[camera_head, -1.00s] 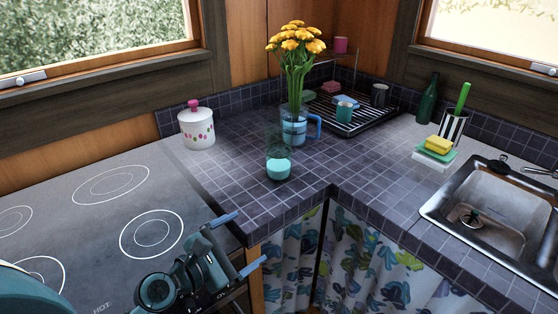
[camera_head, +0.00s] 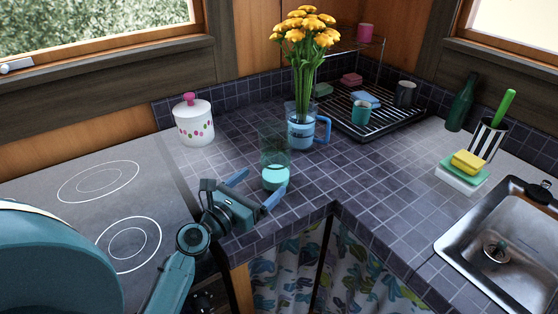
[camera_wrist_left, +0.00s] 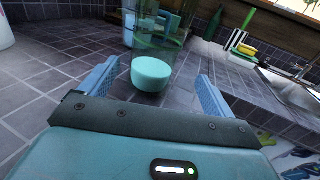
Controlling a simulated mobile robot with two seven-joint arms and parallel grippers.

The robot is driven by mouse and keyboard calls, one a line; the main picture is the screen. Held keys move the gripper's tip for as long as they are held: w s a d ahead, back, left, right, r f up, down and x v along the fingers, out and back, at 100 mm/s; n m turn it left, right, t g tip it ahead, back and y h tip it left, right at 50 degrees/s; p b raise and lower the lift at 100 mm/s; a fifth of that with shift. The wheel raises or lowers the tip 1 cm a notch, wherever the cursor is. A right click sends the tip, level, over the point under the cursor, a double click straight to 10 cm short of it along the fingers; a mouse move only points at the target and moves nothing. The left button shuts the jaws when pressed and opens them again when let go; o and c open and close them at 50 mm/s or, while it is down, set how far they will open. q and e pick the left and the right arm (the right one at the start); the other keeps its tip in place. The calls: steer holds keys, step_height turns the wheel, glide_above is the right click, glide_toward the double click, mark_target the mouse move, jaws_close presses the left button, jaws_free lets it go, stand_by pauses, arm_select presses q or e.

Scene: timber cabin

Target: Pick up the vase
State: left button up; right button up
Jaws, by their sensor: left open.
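A clear glass vase with a turquoise bottom (camera_head: 275,178) stands upright on the dark tiled counter, near the inner corner. In the left wrist view its turquoise base (camera_wrist_left: 152,72) shows just beyond and between the fingers, and its top is cut off by the frame. My left gripper (camera_head: 255,188) is open and empty, with its blue fingers pointing at the vase from the near left. In the left wrist view the gripper (camera_wrist_left: 158,72) has the vase ahead between its fingertips. My right gripper is not in view.
A blue-handled glass jug (camera_head: 300,133) with yellow flowers stands close behind the vase. A white lidded jar (camera_head: 194,124) is to the left. A dish rack (camera_head: 372,128) with cups is behind right. The stove (camera_head: 80,215) and sink (camera_head: 505,235) flank the counter.

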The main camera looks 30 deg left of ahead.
mark_target(269, 175)
arm_select(q)
steer(key=w, duration=0.4)
steer(key=shift+w+d, duration=0.25)
steer(key=shift+d, duration=0.15)
steer(key=w, duration=0.5)
steer(key=shift+w, duration=0.15)
steer(key=shift+c, duration=0.6)
steer(key=c, duration=1.3)
steer(key=shift+r, duration=0.15)
steer(key=shift+c, duration=0.3)
